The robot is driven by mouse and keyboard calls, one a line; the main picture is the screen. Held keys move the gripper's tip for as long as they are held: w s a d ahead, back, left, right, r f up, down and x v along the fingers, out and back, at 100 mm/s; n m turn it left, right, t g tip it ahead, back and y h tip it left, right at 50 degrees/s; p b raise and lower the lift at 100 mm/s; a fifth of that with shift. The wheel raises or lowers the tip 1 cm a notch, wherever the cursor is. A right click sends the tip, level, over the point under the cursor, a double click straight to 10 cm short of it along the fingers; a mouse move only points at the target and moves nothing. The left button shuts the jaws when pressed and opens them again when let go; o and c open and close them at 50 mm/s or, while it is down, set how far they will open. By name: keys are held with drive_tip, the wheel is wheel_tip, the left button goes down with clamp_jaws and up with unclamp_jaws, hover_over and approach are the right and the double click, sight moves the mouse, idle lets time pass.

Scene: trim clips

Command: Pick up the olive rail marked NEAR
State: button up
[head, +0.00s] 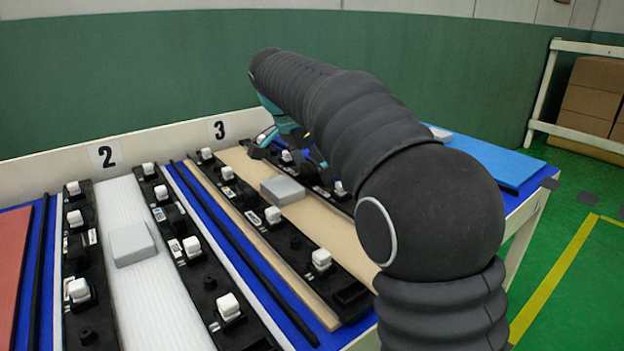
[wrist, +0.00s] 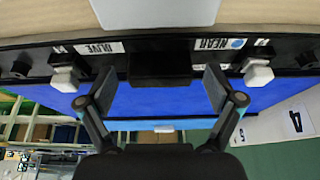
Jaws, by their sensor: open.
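The black rail (wrist: 120,57) runs across the upper wrist view. It carries upside-down labels reading OLIVE and NEAR, the latter with a blue dot. A black block (wrist: 160,65) sticks out at its middle, and white clips (wrist: 65,80) stand on either side. My gripper (wrist: 160,82) is open and empty, its fingertips close to the rail on either side of the block; I cannot tell whether they touch. In the head view the same rail (head: 334,196) lies along the right side of a tan panel, partly hidden by my arm.
A grey block (head: 282,190) lies on the tan panel (head: 330,238) beside the rail. Several other black rails with white clips (head: 228,307) lie left of it, around a white panel (head: 150,290) with another grey block (head: 132,243). A low white wall with numbers stands behind. A blue panel (head: 490,158) is right.

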drive_tip(key=c, duration=1.5)
drive_tip(key=shift+r, duration=0.15)
